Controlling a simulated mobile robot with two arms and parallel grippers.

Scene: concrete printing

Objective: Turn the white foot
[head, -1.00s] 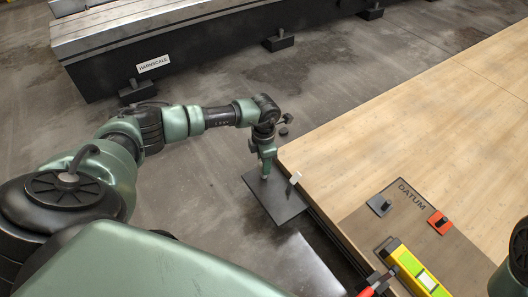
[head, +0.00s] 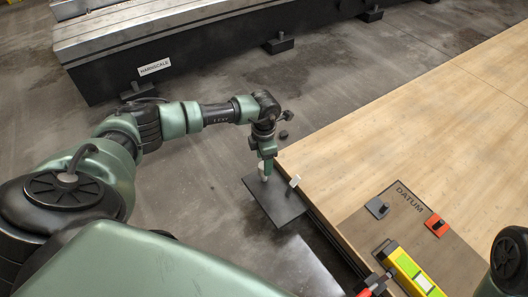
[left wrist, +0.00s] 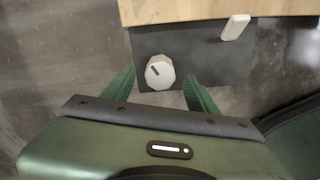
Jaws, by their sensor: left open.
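The white foot (left wrist: 159,72) is a faceted, roughly round knob with a dark mark on its face, seen in the left wrist view. It sits at a dark plate (left wrist: 185,52), which also shows beside the wooden table in the head view (head: 284,207). My left gripper (left wrist: 158,80) is open, with one finger on each side of the foot and gaps showing between. In the head view my left gripper (head: 267,168) points down at the plate and mostly hides the foot.
A white tab (left wrist: 236,27) stands near the table edge, also in the head view (head: 295,181). The wooden table (head: 420,130) carries a yellow level (head: 412,270), a grey block (head: 377,208) and an orange block (head: 437,224). A long metal bed (head: 180,35) lies behind.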

